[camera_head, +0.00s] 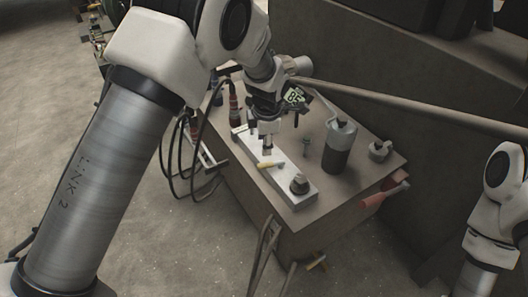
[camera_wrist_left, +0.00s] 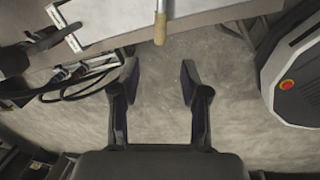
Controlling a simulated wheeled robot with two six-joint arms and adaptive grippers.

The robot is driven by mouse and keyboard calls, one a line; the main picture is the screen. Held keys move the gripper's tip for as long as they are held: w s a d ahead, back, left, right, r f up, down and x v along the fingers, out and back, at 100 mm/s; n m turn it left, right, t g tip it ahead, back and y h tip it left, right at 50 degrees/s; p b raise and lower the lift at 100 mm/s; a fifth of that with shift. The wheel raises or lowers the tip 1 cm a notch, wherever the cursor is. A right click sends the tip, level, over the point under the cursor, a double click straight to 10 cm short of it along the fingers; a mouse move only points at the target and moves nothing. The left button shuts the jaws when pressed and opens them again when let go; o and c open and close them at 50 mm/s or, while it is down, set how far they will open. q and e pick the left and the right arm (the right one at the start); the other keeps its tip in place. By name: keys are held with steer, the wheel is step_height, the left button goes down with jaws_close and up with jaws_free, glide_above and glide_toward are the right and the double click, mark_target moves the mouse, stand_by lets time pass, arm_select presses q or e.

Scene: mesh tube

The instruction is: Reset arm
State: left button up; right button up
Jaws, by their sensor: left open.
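My left gripper (camera_head: 267,145) is in front of the workbench (camera_head: 352,195) in the head view, seen over a pale metal bar (camera_head: 283,174). In the left wrist view, its two dark fingers (camera_wrist_left: 159,82) stand wide apart with only bare floor between them, so it is open and empty. A yellow-handled tool (camera_head: 270,165) lies at the bar; a light wooden handle (camera_wrist_left: 160,27) juts past the bench edge in the wrist view. My right arm shows at the right edge of the head view, but its gripper is out of frame.
On the bench stand a grey canister (camera_head: 339,148), a small pot (camera_head: 380,151) and a dark knob (camera_head: 299,185) on the bar. A red-handled tool (camera_head: 385,196) sticks out at the side. Black cables (camera_head: 183,165) hang at the left. Floor at the left is open.

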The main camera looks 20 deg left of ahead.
arm_select(q)
steer(key=shift+s+r, duration=0.1)
steer(key=shift+r, duration=0.3)
